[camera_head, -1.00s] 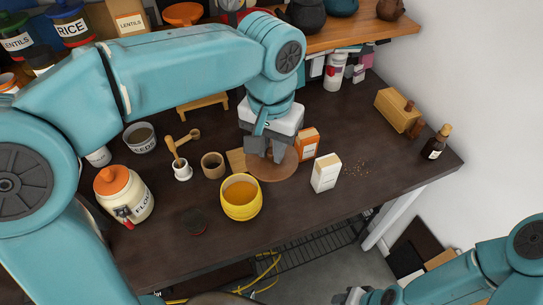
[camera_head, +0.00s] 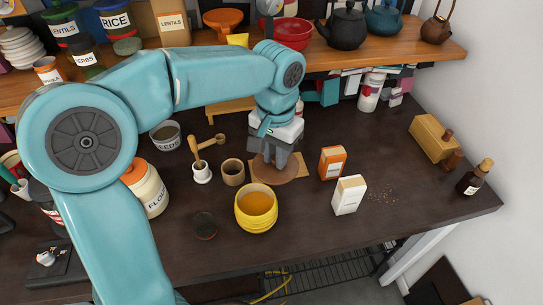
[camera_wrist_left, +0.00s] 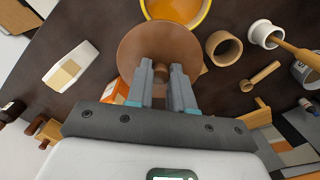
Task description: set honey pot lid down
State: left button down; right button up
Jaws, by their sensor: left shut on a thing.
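The honey pot lid (camera_head: 272,172) is a flat brown wooden disc with a small knob. My left gripper (camera_head: 279,158) is shut on the knob from above. The left wrist view shows the knob between the two fingers, with the lid disc (camera_wrist_left: 143,48) beyond them. The lid is level over a light wooden board (camera_head: 301,160) and hides most of it; I cannot tell whether they touch. The yellow honey pot (camera_head: 256,222) stands open just in front of the lid, with amber honey inside. My right gripper is out of view.
An orange box (camera_head: 332,163) and a white box (camera_head: 348,195) stand right of the lid. A wooden cup (camera_head: 233,173), a mortar with pestle (camera_head: 201,173) and a flour jar (camera_head: 149,190) are left. A dark round item (camera_head: 205,225) lies left of the pot.

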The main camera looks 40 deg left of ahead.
pick_arm(q)
jog(key=w+a+p, duration=0.2)
jog(key=w+a, duration=0.5)
jog(key=a, duration=0.1)
jog(key=f, duration=0.7)
jog(key=shift+s+d+f, duration=0.15)
jog(key=shift+s+d, duration=0.1)
jog(key=shift+s, duration=0.05)
notch_tip(320, 180, down, 4)
jog(key=shift+f, duration=0.4)
jog(key=shift+b, duration=0.35)
